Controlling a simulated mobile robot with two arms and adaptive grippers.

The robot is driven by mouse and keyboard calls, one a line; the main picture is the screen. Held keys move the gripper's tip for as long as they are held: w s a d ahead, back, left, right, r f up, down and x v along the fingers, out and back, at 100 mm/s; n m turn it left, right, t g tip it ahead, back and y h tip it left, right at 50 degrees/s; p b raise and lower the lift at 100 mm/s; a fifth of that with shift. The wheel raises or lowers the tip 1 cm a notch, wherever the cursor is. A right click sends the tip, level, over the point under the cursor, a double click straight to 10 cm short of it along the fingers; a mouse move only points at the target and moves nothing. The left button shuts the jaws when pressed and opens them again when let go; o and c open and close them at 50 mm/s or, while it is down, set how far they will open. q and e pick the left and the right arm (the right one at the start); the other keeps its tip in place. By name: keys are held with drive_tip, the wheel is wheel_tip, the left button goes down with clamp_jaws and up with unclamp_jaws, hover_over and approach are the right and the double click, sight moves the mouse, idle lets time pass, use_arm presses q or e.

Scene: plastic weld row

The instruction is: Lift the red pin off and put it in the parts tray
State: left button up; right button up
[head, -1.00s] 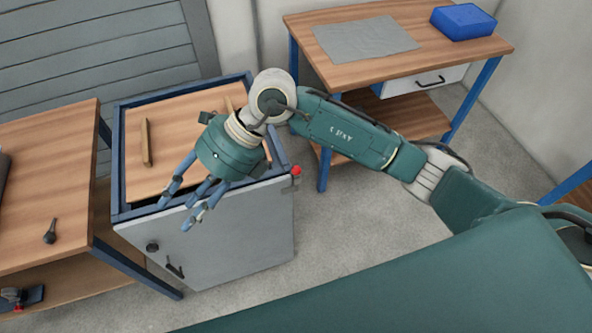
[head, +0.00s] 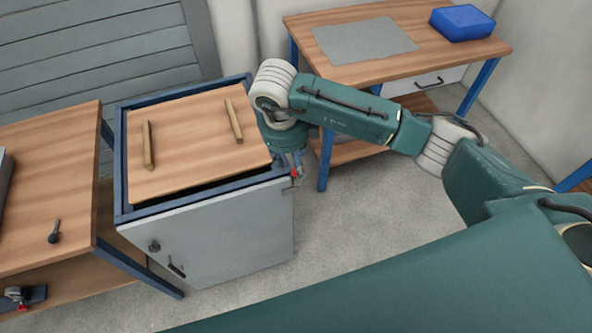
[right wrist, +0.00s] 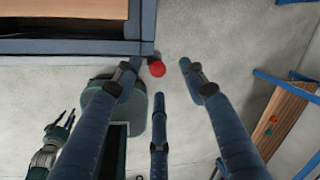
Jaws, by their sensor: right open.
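The red pin (head: 296,174) is at the right front corner of the grey cabinet (head: 222,235), just outside its blue frame. In the right wrist view the round red top of the pin (right wrist: 157,69) shows between my spread fingertips. My right gripper (right wrist: 161,76) is open around the pin, with no clear contact visible; its fingers (head: 291,162) are partly hidden by my wrist in the head view. My left gripper is outside the head view; what looks like it (right wrist: 62,125) shows small at the lower left of the right wrist view. I cannot clearly identify the parts tray.
Two wooden bars (head: 148,146) (head: 234,121) lie on the cabinet top. A blue box (head: 463,22) and a grey mat (head: 364,41) are on the back bench (head: 400,68). The left bench (head: 45,200) holds a dark tool (head: 55,232). The floor right of the cabinet is clear.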

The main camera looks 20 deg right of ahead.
drive_tip(key=f, duration=0.2)
drive_tip(key=f+p, duration=0.1)
drive_tip(key=shift+s+d+f, duration=0.15)
drive_tip(key=shift+d+f, duration=0.05)
drive_tip(key=shift+f, duration=0.4)
clamp_jaws()
drive_tip(key=shift+r, duration=0.1)
wheel_tip(320, 180, up, 20)
drive_tip(key=b, duration=0.2)
